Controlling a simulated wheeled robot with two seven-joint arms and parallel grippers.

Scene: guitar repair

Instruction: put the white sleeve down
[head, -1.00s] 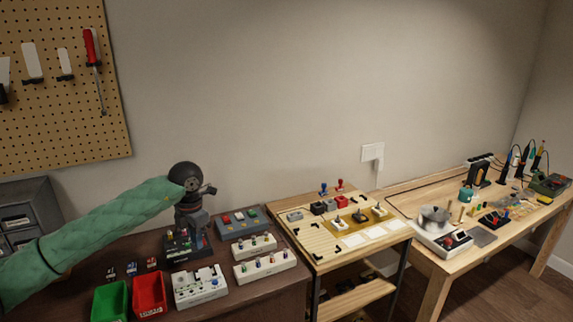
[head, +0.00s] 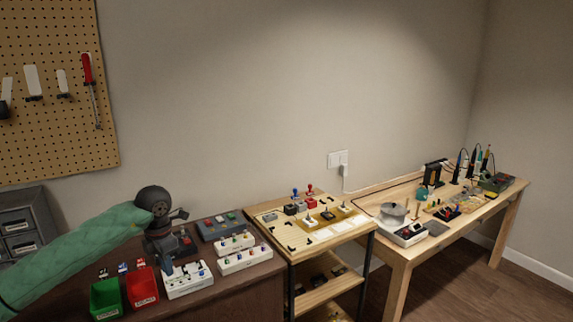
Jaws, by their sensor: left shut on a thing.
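My left arm comes in from the left in a green cover, and its dark wrist points down over the brown bench. My left gripper (head: 168,267) is shut, low by the back left edge of a white block with several small parts (head: 190,283). The white sleeve in it is too small and too hidden to make out. I cannot tell whether the gripper touches the block. My right gripper is out of view.
A green bin (head: 106,299) and a red bin (head: 143,289) stand left of the block. Two white racks (head: 246,261) and a grey-blue tray (head: 220,226) lie to the right. A dark holder (head: 187,243) is behind the wrist. A wooden cart (head: 290,236) stands beyond the bench.

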